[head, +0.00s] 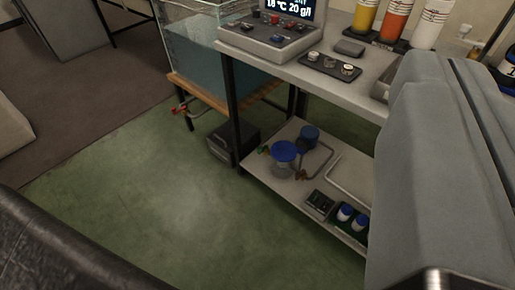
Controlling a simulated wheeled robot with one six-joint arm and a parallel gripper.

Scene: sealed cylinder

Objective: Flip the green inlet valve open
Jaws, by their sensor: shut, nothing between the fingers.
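A small green valve handle (263,150) shows on the left side of a clear cylinder with a blue lid (285,156). The cylinder stands on the lower shelf of the bench. The handle is too small here to tell its position. A brown-orange handle (301,174) sits at the cylinder's lower right. My gripper's fingers do not show. A large grey body, which looks like part of my arm, covers the right side and hides part of the bench.
A second blue-lidded container (309,137) and bent tubing stand behind the cylinder. Two small blue-capped jars (346,212) and a dark box (319,203) are in front. A bench leg (232,115) and black box (233,143) stand left. Green floor (170,200) is clear.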

